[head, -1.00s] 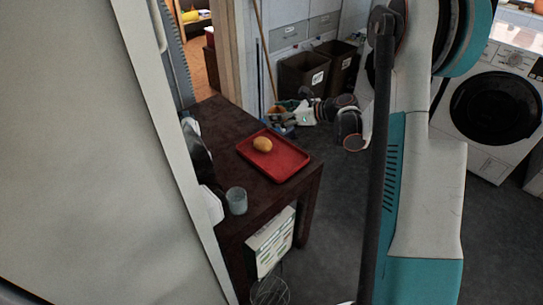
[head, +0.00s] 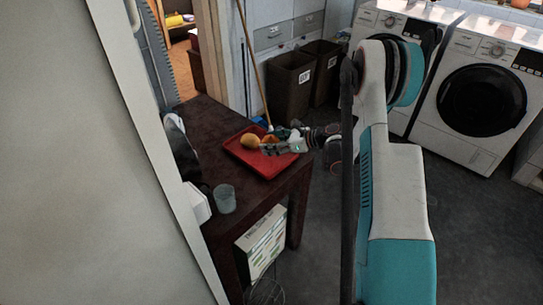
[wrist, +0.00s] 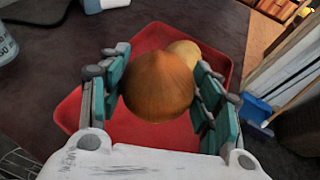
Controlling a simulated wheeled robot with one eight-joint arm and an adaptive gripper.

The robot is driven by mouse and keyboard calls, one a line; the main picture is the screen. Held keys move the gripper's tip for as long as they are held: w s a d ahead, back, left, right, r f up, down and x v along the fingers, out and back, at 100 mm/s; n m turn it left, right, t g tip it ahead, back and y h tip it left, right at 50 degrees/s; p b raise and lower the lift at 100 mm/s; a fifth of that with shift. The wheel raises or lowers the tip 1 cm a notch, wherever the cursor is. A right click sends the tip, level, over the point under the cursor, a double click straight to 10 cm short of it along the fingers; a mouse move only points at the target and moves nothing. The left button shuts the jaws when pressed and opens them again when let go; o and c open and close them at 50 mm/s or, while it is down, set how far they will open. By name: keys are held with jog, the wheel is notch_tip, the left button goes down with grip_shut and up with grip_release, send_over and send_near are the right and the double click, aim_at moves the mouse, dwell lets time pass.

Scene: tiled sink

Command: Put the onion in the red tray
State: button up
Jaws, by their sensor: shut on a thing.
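The onion (wrist: 158,87) is brown-orange and round. In the wrist view it sits between the two teal finger pads of my gripper (wrist: 162,75), which is shut on it. The red tray (wrist: 150,38) lies below and behind the onion in that view. In the head view my gripper (head: 270,147) is over the tray (head: 270,170) on the dark table, and the onion is mostly hidden by the fingers. I cannot tell whether the onion touches the tray.
A yellowish potato-like thing (wrist: 185,50) lies in the tray just beyond the onion; it also shows in the head view (head: 250,141). A glass (head: 225,199) stands on the table (head: 215,115) nearer to me. Dark bins (head: 290,82) stand behind.

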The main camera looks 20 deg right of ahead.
aim_at(272, 159)
jog(key=shift+f+b, duration=0.8)
jog(key=shift+f, duration=1.5)
jog(key=shift+f, duration=0.2)
jog(key=o, duration=1.2)
jog(key=shift+c, duration=0.2)
jog(key=shift+r, duration=0.15)
jog(key=shift+s+d+r, duration=0.15)
jog(key=shift+s, duration=0.05)
jog(key=p+v, duration=0.3)
jog(key=v, duration=0.8)
jog(key=shift+s+d+r+p, duration=0.1)
jog(key=shift+s+d+p, duration=0.05)
jog(key=shift+p, duration=0.15)
